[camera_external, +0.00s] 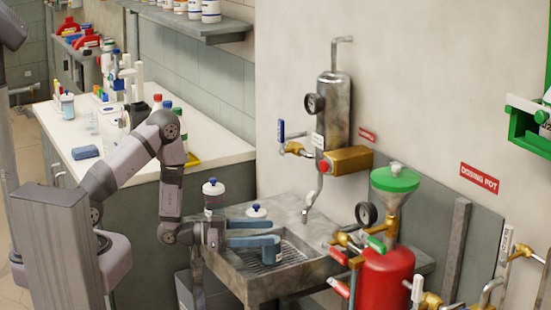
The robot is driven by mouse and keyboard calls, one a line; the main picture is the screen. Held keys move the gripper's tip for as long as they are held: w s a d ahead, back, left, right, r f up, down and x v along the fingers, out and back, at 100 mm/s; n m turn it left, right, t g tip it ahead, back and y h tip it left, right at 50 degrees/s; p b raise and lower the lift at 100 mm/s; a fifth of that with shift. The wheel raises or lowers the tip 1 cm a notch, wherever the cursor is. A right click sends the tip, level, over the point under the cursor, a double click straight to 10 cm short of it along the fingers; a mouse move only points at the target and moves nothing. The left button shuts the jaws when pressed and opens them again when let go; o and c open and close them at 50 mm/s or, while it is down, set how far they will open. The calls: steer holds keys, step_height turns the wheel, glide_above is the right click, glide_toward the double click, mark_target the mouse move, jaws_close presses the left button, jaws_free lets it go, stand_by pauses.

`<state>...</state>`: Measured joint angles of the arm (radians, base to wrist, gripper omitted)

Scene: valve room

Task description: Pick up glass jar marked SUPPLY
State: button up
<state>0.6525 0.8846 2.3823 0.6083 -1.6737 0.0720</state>
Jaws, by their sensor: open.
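Two jars with white lids and blue knobs stand at the metal sink (302,241). The left jar (213,190) stands behind my wrist, with part of its clear body and label showing. No label is readable, so I cannot tell which one is marked SUPPLY. My gripper (277,234) has blue fingers, points right over the sink's left part and is open. It appears in front of the right jar; whether it touches the jar or has it between the fingers is unclear.
A wall-mounted metal cylinder with gauge (334,110) and a spout hangs above the sink. A red dosing pot (385,275) with green funnel (394,180) and brass valves stands close on the right. A white-topped bench (205,140) with bottles lies behind my arm.

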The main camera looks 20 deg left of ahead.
steer(key=shift+x, duration=1.4)
steer(key=shift+r, duration=0.1)
jaws_close()
steer(key=shift+r, duration=0.2)
step_height(320, 180, up, 10)
steer(key=shift+f, duration=0.2)
